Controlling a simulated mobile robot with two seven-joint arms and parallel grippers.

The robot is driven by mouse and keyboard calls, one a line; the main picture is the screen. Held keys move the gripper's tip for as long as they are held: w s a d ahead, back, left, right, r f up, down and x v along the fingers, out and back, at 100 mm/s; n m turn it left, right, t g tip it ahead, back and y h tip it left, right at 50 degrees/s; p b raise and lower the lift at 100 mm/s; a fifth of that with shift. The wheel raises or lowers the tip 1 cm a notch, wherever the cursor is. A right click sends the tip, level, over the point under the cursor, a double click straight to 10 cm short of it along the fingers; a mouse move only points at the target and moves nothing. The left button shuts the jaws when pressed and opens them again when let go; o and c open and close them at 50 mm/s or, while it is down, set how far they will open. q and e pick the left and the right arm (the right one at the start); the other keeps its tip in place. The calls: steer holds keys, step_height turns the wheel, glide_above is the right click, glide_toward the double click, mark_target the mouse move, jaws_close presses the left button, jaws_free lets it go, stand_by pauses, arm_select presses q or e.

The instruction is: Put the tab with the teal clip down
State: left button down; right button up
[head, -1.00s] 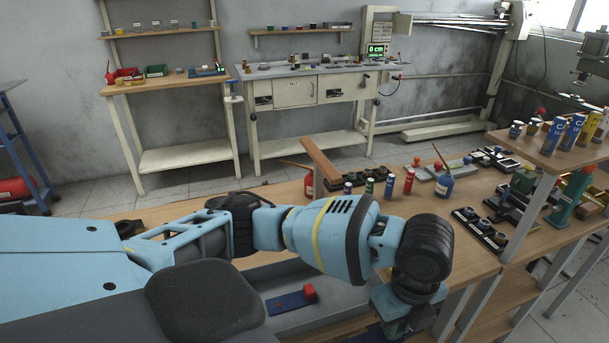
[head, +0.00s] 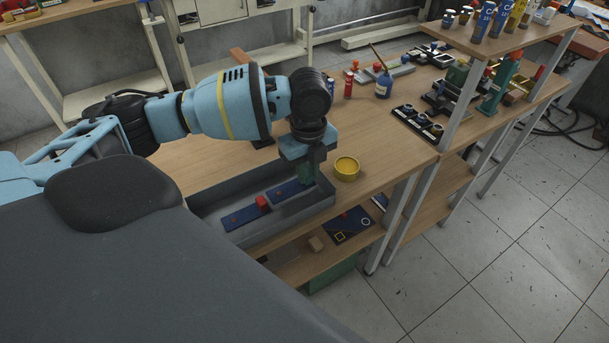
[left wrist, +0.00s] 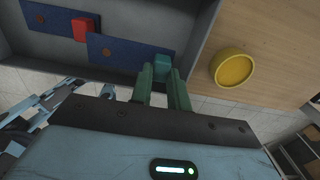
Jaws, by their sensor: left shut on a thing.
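A flat blue tab (head: 283,191) has a teal clip (left wrist: 162,64) at one end; the tab also shows in the left wrist view (left wrist: 122,57). My left gripper (left wrist: 164,72) is shut on the teal clip, with a green finger on each side. In the head view my left gripper (head: 306,173) points down inside the right end of a grey tray (head: 322,204). I cannot tell whether the tab touches the tray floor. A second blue tab (head: 239,217) with a red clip (head: 262,203) lies in the tray to the left. My right gripper is not in view.
A yellow round dish (head: 347,168) stands on the wooden bench just right of the tray. A blue bottle (head: 384,86), a red tube (head: 348,86) and a black block with several round cups (head: 417,124) stand farther back. Bench between is clear.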

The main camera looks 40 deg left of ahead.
arm_select(q)
steer(key=shift+w+a, duration=0.2)
steer(key=shift+a, duration=0.2)
steer(key=shift+w+a+f, duration=0.1)
steer(key=shift+a+f, duration=0.15)
steer(key=shift+a, duration=0.05)
step_height(320, 180, down, 3)
steer(key=shift+f, duration=0.1)
steer(key=shift+d, duration=0.1)
steer(key=c, duration=1.6)
jaws_free()
